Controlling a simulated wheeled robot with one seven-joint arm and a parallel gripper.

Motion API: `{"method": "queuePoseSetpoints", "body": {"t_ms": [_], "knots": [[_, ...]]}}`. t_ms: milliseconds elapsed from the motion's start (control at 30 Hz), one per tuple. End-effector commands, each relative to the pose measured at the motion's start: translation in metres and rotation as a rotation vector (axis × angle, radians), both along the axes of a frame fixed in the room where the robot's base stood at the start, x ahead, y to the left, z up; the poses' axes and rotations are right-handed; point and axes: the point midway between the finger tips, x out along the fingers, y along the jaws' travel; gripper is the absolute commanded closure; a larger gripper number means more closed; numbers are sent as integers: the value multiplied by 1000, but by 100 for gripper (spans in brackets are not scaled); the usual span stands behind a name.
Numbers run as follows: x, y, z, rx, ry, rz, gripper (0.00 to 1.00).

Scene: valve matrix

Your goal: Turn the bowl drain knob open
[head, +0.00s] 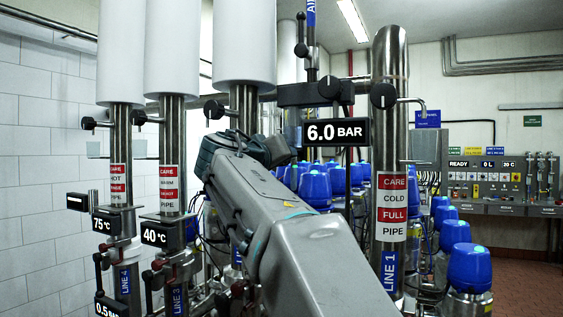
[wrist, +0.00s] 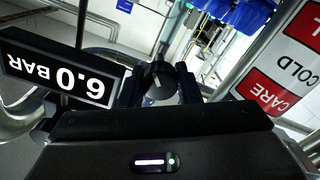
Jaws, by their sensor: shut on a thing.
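In the wrist view a dark round knob (wrist: 159,80) with a pale pointer mark sits between the two black fingers of my gripper (wrist: 159,88). The fingers are closed on the knob from both sides. No label naming it as the bowl drain knob is readable, so I cannot confirm which knob it is. In the head view my grey arm reaches forward through the middle of the picture. My gripper and the held knob are hidden there behind the arm and pipework.
A 6.0 BAR display (wrist: 56,68) is left of the fingers in the wrist view. A labelled COLD pipe (wrist: 290,70) is at right. In the head view, Line 1 pipe (head: 390,265) stands right of my arm, with several blue-capped units (head: 469,266) beyond.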

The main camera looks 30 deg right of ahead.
Motion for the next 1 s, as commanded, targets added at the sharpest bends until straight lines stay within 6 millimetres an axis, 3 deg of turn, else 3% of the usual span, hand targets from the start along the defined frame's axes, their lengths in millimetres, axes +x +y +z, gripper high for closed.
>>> {"method": "queuePoseSetpoints", "body": {"t_ms": [600, 1000], "knots": [[1, 1, 0, -350, 449, 1, 93], [1, 1, -1, -495, 635, 0, 93]]}}
